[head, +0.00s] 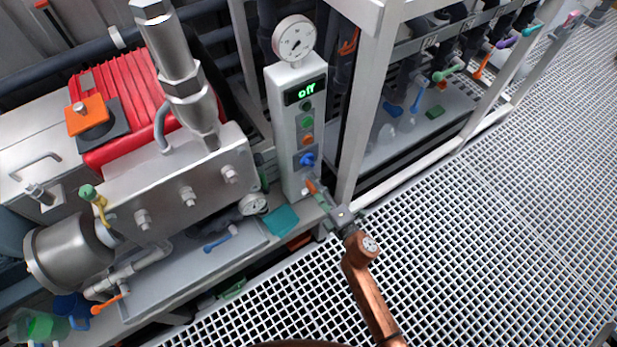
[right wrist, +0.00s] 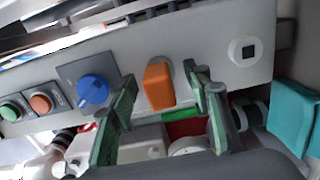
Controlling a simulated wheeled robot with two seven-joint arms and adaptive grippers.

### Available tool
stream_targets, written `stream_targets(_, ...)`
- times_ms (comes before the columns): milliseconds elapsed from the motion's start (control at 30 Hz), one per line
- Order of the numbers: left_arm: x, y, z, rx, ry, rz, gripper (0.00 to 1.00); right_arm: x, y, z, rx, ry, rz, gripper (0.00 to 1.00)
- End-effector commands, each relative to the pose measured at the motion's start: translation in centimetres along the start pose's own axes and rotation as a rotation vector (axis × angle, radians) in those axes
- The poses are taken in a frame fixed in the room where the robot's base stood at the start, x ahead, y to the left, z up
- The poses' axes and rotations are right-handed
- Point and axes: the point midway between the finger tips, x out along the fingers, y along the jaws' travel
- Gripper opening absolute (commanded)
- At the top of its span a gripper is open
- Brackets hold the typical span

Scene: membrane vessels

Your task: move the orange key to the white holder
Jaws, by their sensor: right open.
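The orange key (right wrist: 158,87) sticks out from the face of the grey control box, and it also shows in the head view (head: 311,186) low on that box. The white holder (right wrist: 243,50), a white plate with a dark square hole, is on the same face to the right of the key in the right wrist view. My right gripper (right wrist: 163,95) is open, its two green-grey fingers apart on either side of the key in that picture; I cannot tell whether they touch it. It also shows in the head view (head: 322,194). My left gripper is not in view.
A blue knob (right wrist: 93,89) is beside the key on the control box (head: 297,110), whose display reads "off". A teal block (head: 283,219) lies near the box's foot. A white frame post (head: 358,100) stands close on the right. The grating floor is clear.

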Motion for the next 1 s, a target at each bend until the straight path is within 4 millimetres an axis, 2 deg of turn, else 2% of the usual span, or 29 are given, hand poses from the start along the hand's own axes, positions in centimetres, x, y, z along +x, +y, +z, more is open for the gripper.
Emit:
stream_targets(233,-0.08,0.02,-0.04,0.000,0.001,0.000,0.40,0.00,0.00,0.00,-0.001,0.000,0.000,0.45)
stream_targets(867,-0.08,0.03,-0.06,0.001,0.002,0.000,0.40,0.00,0.00,0.00,0.000,0.000,0.000,0.02)
stream_targets(1000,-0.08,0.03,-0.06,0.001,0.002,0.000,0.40,0.00,0.01,0.00,0.000,0.000,0.000,0.00)
